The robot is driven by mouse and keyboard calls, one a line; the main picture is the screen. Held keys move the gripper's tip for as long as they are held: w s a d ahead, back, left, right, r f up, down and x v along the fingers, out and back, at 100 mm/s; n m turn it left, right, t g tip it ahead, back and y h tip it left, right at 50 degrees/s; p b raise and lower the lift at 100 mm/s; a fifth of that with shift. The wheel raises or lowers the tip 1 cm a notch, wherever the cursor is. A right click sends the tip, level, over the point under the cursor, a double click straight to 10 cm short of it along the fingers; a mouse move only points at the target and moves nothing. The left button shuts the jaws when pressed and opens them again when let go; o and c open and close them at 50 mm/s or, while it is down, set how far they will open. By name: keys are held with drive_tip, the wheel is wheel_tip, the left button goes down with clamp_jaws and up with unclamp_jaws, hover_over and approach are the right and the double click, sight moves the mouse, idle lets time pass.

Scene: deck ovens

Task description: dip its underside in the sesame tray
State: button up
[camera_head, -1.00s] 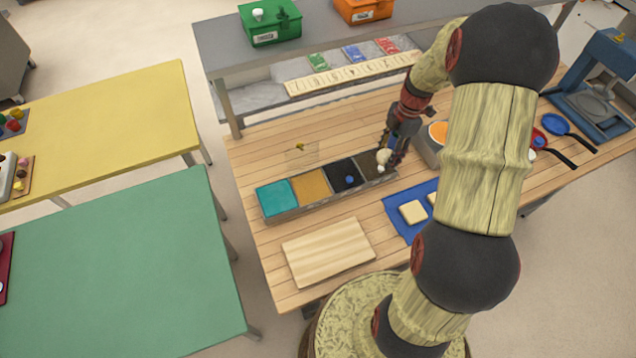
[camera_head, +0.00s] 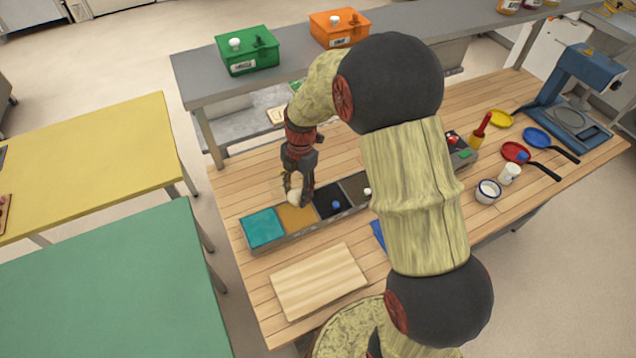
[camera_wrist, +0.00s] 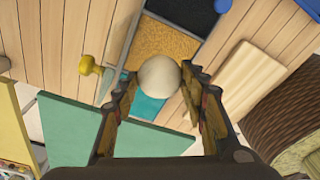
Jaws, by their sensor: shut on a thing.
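A pale round dough ball (camera_head: 294,197) is held between the fingertips of my gripper (camera_head: 298,186). The wrist view also shows the ball (camera_wrist: 159,77) between my two fingers (camera_wrist: 160,82). The ball is over or at the back edge of the speckled golden-tan compartment (camera_head: 299,218), which looks like the sesame tray. This compartment also shows just beyond the ball in the wrist view (camera_wrist: 165,43). The ball's underside is hidden, so I cannot tell whether it touches the seeds.
A teal compartment (camera_head: 262,229) lies left of the tan one. A pale wooden board (camera_head: 318,282) is in front.

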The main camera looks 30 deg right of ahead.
sight(297, 215)
drive_tip(key=shift+s+a+f, duration=0.1)
drive_tip(key=shift+a, duration=0.3)
drive_tip(key=shift+s+f, duration=0.1)
drive_tip(key=shift+f, duration=0.05)
drive_tip(key=shift+d+f, duration=0.15)
drive_tip(key=shift+f+b, duration=1.45)
drive_tip(key=shift+f, duration=1.3)
drive_tip(key=shift+f+b, duration=0.55)
drive_tip(key=shift+f, duration=0.05)
drive_tip(key=shift+r, duration=0.15)
drive_tip(key=shift+r+p, duration=2.2)
drive_tip(key=shift+r, duration=1.75)
